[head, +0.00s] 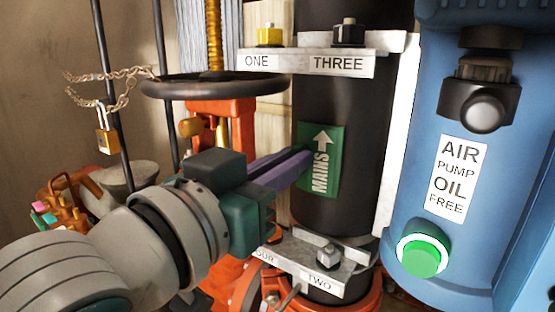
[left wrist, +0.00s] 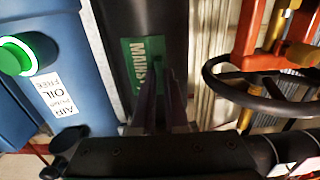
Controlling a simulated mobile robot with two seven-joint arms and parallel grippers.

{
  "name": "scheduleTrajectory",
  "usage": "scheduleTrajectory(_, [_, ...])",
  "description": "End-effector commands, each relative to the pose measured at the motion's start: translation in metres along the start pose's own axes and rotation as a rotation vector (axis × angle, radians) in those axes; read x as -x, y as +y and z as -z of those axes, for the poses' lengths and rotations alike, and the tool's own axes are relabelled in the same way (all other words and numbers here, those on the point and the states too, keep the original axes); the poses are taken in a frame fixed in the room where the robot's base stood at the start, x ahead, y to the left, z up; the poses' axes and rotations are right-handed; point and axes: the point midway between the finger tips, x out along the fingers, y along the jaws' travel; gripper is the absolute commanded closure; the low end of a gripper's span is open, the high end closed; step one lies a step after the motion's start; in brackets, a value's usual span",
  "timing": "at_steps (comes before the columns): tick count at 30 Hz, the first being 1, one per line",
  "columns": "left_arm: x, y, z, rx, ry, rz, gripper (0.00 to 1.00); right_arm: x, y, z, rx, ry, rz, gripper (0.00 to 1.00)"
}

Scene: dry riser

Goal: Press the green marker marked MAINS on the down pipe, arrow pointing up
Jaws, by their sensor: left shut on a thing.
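The green marker (head: 322,172) has a white arrow pointing up and the word MAINS running upward along it. It lies at the front of the black down pipe (head: 340,108), upright, between the upper and lower brackets. My left gripper (head: 304,164) reaches in from the left, its purple fingers shut on the marker's left side. The fingertips hide part of that edge. In the left wrist view the marker (left wrist: 147,50) lies over the pipe (left wrist: 150,14) just beyond the fingers. I cannot tell whether its whole back touches the pipe. My right gripper is out of view.
A black handwheel (head: 215,86) is close above my left gripper. The bracket labelled ONE and THREE (head: 305,62) crosses above; the TWO bracket (head: 318,277) crosses below. A blue air pump (head: 400,245) with a green button (head: 420,260) stands right. A padlock (head: 106,140) hangs left.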

Motion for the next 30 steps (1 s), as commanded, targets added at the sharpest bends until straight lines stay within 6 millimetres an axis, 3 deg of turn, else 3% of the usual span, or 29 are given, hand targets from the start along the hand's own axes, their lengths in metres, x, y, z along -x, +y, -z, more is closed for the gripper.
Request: scheduleTrajectory(30, [-0.0061,-0.0002,0.0001,0.0,0.001,0.0,1.0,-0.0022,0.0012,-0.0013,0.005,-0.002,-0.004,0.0])
